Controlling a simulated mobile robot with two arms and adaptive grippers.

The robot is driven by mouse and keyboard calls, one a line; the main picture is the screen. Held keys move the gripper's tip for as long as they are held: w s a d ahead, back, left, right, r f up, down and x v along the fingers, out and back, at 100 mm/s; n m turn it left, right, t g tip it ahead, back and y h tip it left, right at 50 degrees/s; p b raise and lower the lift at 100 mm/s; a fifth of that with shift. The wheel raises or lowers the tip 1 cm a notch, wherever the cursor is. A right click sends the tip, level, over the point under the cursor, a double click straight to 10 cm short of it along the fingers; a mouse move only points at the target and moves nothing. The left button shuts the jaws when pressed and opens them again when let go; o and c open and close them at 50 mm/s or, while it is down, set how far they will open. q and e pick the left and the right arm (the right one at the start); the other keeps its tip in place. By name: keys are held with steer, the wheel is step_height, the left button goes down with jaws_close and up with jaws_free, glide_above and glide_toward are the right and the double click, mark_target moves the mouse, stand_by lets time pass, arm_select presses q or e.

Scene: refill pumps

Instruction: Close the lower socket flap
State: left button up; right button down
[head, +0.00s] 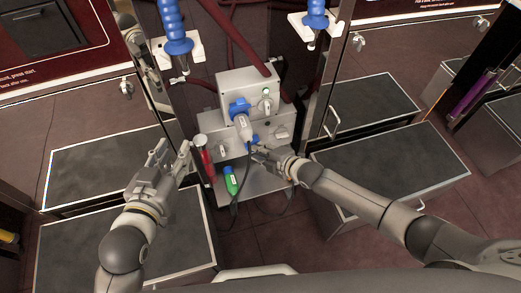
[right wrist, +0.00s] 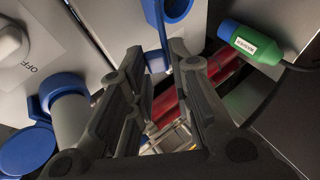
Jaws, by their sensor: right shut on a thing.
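The lower socket is blue and sits low on the grey box, showing in the head view (head: 251,140) and at the top of the right wrist view (right wrist: 179,8). Its blue flap (right wrist: 158,22) stands out from the socket, seen nearly edge-on. My right gripper (head: 258,154) is at this socket.
A grey plug (head: 242,128) sits in the upper blue socket. A green plug (head: 231,181) with a dark cable lies on the shelf (head: 262,183) below. A red-handled thing (head: 207,162) stands beside it. Blue-handled nozzles (head: 174,30) hang above. Dark-topped boxes (head: 390,165) flank the stand.

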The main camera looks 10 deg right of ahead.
steer(key=shift+s+d+f, duration=0.1)
steer(key=shift+s+f, duration=0.3)
steer(key=shift+f, duration=0.1)
steer(key=c, duration=1.4)
jaws_free()
steer(key=shift+w, duration=0.1)
steer(key=shift+o, duration=0.2)
steer(key=shift+r, duration=0.1)
steer(key=v, duration=1.2)
steer(key=shift+r, duration=0.1)
